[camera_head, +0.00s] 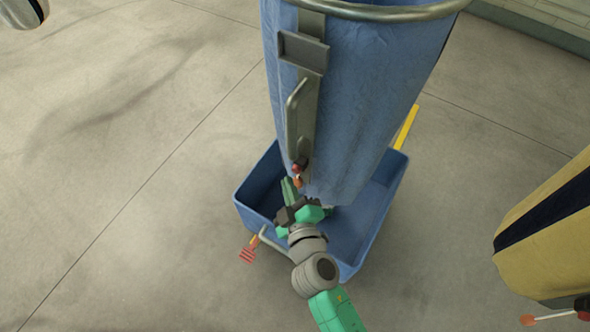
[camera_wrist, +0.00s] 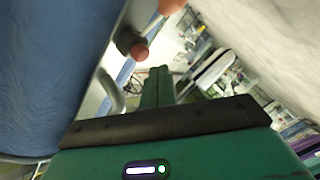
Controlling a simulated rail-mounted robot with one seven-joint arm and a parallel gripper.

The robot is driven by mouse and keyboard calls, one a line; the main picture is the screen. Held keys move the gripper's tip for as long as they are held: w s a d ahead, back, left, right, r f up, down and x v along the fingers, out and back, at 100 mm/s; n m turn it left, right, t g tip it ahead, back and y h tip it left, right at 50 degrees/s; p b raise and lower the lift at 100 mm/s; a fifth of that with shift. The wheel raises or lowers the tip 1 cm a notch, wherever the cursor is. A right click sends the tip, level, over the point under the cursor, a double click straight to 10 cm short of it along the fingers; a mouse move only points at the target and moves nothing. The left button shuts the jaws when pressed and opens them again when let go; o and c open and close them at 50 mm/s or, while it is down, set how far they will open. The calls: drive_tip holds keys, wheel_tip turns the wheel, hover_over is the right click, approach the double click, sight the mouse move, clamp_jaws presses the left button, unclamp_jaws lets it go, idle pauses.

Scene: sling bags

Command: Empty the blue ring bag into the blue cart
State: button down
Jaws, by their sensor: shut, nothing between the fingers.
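The blue ring bag (camera_head: 360,85) hangs upright over the blue cart (camera_head: 375,215), with a metal ring (camera_head: 400,12) around its top. A grey strip with a bracket and handle (camera_head: 297,115) runs down its side. Red-orange knobs (camera_head: 298,172) sit low on that strip. My gripper (camera_head: 290,187) is shut and empty, just below the knobs near the bag's lower end, above the cart. In the wrist view, the shut green fingers (camera_wrist: 157,86) point toward a red knob (camera_wrist: 140,52), apparently without holding it. The bag's contents are hidden.
A yellow bag (camera_head: 555,230) with a dark stripe hangs at the right, with an orange-tipped lever (camera_head: 528,319) at its base. A yellow bar (camera_head: 406,127) rises behind the cart. A red piece (camera_head: 247,255) sits by the cart's front left.

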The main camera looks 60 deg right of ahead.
drive_tip(key=a, duration=0.1)
drive_tip(key=a+b, duration=0.1)
drive_tip(key=a, duration=0.1)
drive_tip(key=a+b, duration=0.1)
drive_tip(key=shift+s+a, duration=0.25)
idle(0.4)
